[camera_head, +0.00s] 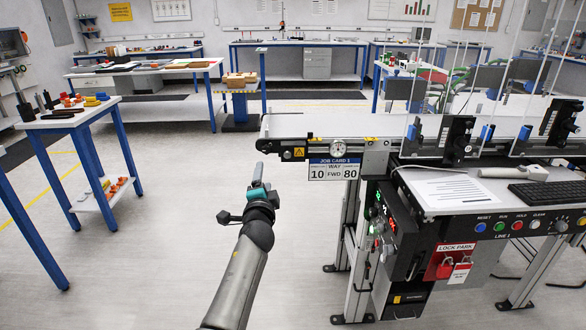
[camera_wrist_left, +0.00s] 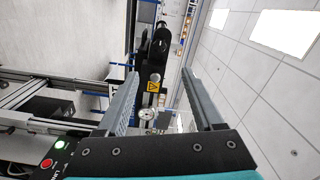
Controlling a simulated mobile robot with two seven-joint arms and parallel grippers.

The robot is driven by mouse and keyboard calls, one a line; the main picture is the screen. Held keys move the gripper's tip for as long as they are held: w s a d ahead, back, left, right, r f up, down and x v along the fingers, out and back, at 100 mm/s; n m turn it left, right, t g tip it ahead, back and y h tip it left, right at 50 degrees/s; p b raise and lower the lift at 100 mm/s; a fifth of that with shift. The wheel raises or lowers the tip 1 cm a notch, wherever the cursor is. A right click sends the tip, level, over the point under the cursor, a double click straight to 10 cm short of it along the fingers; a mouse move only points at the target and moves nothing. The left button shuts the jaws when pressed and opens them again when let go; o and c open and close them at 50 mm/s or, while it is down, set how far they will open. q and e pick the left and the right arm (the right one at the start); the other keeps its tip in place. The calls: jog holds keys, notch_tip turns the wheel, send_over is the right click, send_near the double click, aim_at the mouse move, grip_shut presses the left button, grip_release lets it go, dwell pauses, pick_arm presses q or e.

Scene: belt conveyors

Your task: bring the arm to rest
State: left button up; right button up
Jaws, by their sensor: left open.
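My left arm comes up from the bottom middle in the head view, and my left gripper (camera_head: 258,172) is raised in front of the left end of the belt conveyor (camera_head: 290,125). In the left wrist view the left gripper (camera_wrist_left: 163,95) has its two grey fingers wide apart with nothing between them. The conveyor's end and its round gauge (camera_wrist_left: 147,114) show beyond the fingers, apart from them. My right gripper is in neither view.
A job card (camera_head: 333,169) hangs on the conveyor's side. A control panel (camera_head: 520,226) with coloured buttons and a red lock (camera_head: 445,267) stand at the right. A blue-legged table (camera_head: 75,120) with small parts is at the left. The floor (camera_head: 130,255) between is clear.

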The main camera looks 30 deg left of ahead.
pick_arm(q)
jog(key=s+d+f+n+g+h, duration=0.15)
jog(key=s+d+f, duration=0.35)
jog(key=f, duration=0.7)
jog(key=s+d+f+g+h, duration=0.3)
jog(key=s+f, duration=0.3)
jog(key=f, duration=0.6)
jog(key=s+d+f+n+g+h, duration=0.15)
jog(key=s+d+f, duration=0.4)
jog(key=f, duration=0.65)
jog(key=s+d+f+n+g+h, duration=0.1)
jog(key=s+f, duration=0.4)
jog(key=s, duration=0.7)
jog(key=s+d+f+n+g+h, duration=0.1)
jog(key=s+d+f+g, duration=0.2)
jog(key=s, duration=1)
jog(key=s+d+f+n+g+h, duration=0.1)
jog(key=s+d+f+g, duration=0.2)
jog(key=s+f, duration=0.4)
jog(key=s+g, duration=0.1)
jog(key=s, duration=0.5)
jog(key=shift+s+f+n+g, duration=0.15)
jog(key=shift+f+n+g, duration=0.1)
jog(key=shift+n+g, duration=0.05)
